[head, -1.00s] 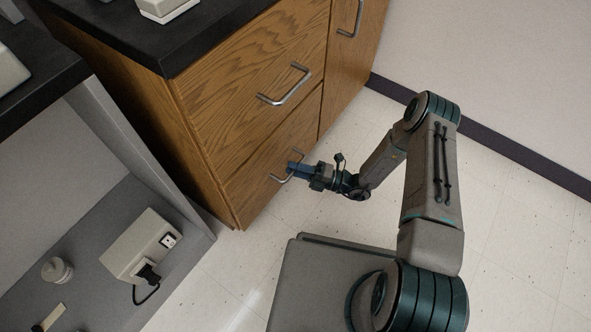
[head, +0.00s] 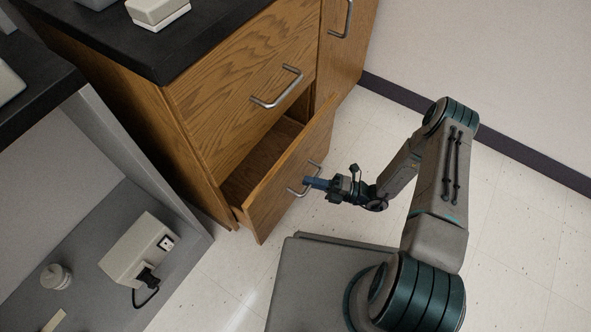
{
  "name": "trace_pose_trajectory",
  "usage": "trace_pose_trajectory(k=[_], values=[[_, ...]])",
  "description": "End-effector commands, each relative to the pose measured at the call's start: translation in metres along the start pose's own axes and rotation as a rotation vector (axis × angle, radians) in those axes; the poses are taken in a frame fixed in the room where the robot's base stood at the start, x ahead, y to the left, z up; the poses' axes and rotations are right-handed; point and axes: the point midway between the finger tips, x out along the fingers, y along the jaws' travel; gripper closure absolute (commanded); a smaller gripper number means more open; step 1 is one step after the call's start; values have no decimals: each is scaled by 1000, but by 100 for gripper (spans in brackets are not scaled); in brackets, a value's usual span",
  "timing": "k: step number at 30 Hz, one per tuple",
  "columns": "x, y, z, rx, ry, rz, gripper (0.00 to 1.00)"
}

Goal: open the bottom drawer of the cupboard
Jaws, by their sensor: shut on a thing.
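The wooden cupboard (head: 187,130) stands at the upper left with a black top. Its bottom drawer (head: 272,205) is pulled well out, and its empty-looking inside shows behind the front panel. The metal handle (head: 293,191) of that drawer is on the front panel. My gripper (head: 312,184) reaches it from the right and is shut on it; the fingertips hide part of the bar. The upper drawer (head: 235,110) above is closed.
A tall cupboard door (head: 345,50) with a handle is right of the drawers. Pale floor (head: 500,230) lies open to the right, up to the wall. A grey bench (head: 105,245) at the left holds a power box (head: 135,248) and a bottle (head: 56,277).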

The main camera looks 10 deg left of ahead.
Motion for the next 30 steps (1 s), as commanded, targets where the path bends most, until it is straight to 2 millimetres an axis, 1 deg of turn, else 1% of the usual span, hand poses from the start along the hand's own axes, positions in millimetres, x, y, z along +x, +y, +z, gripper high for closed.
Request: trace_pose_trajectory(k=[1, 3, 7, 11, 19, 20, 21, 22, 30], values=[[-14, 4, -4, 1, -9, -3, 100], [-30, 6, -10, 0, -8, -3, 100], [-50, 10, -19, -1, -7, -2, 100], [-56, 12, -23, -1, -4, -1, 100], [-57, 12, -23, -1, -4, -1, 100], [-56, 12, -23, -1, -4, -1, 84], [-56, 12, -23, -1, -4, -1, 73], [-56, 12, -23, -1, -4, -1, 68], [-56, 12, -23, 0, -3, 0, 68]])
